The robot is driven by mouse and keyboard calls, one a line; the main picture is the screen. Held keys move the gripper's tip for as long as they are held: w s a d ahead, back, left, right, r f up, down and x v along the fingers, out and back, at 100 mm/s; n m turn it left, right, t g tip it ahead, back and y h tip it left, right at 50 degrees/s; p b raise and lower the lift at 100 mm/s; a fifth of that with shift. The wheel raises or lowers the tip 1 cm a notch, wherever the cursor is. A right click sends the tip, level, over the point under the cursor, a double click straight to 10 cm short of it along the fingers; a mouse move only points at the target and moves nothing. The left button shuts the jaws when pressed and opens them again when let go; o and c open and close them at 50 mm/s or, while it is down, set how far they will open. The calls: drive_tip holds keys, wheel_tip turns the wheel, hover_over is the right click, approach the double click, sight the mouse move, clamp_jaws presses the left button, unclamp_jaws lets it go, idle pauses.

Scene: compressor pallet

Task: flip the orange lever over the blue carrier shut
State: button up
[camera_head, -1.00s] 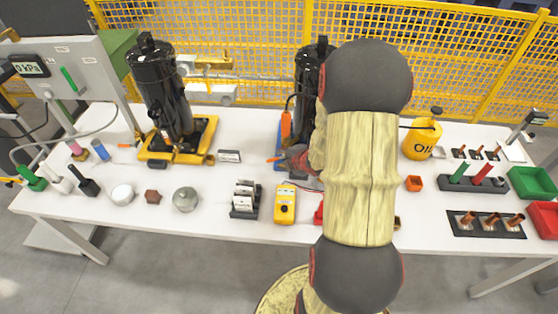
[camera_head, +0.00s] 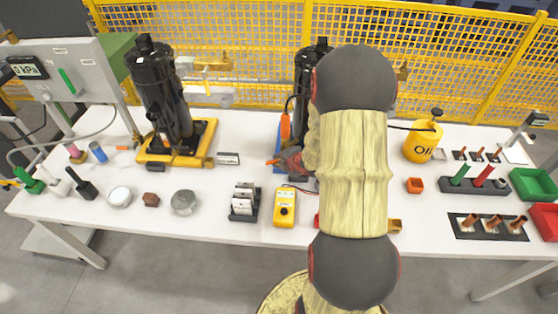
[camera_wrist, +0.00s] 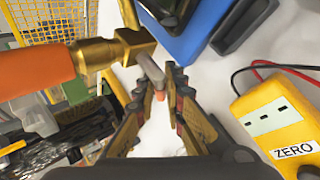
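The blue carrier (camera_head: 279,131) stands under the right black compressor (camera_head: 305,72) in the head view. Its blue edge also shows at the top of the wrist view (camera_wrist: 190,42). An orange lever (camera_head: 285,125) stands upright at the carrier's left side. In the wrist view a thick orange grip (camera_wrist: 35,70) with a brass head (camera_wrist: 112,50) and grey stem reaches in from the left, close to my fingers. My gripper (camera_wrist: 158,98) is open, with a small orange tip seen between its fingers. I cannot tell whether they touch it. My arm hides part of the carrier.
A yellow meter (camera_head: 285,206) with wires lies in front of the carrier. A dark rack with white blocks (camera_head: 244,201) stands to its left. The yellow carrier (camera_head: 178,150) with another compressor is farther left. A yellow oil can (camera_head: 421,140) stands right of my arm.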

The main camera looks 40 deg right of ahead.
clamp_jaws()
idle(0.3)
idle(0.4)
drive_tip(key=shift+r+m+t+y+p, duration=0.1)
drive_tip(key=shift+m+t+y+p, duration=0.4)
drive_tip(key=shift+t, duration=0.4)
drive_tip(key=shift+a+r+m+t+y+b, duration=0.1)
drive_tip(key=shift+r+m+t+y+b, duration=0.2)
drive_tip(key=shift+m+t+y+b, duration=0.6)
drive_tip(key=shift+t+h+p, duration=0.3)
drive_tip(key=shift+p, duration=0.05)
drive_tip(key=o, duration=0.6)
unclamp_jaws()
drive_tip(key=shift+r, duration=0.1)
